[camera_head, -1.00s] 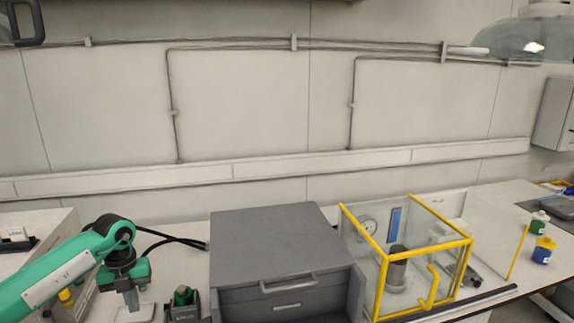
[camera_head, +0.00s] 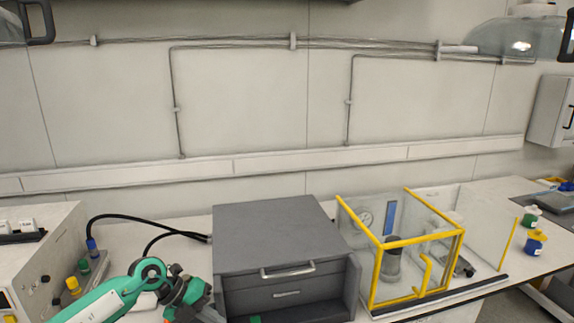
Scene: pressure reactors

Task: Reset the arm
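My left arm comes in from the lower left, green with a white panel. My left gripper (camera_head: 207,314) is at the bottom edge, in front of the left side of the grey drawer cabinet (camera_head: 270,235). Its fingers are largely cut off by the frame, so their opening is unclear. Nothing held can be made out. My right gripper does not show clearly. A small green bit (camera_head: 255,319) shows at the bottom edge in front of the cabinet, and I cannot tell what it is.
A yellow-framed clear enclosure (camera_head: 463,245) with a grey cylinder (camera_head: 391,262) stands right of the cabinet. Bottles with green (camera_head: 531,216) and yellow (camera_head: 535,242) parts are at the far right. A control box (camera_head: 45,250) with black hoses is at left.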

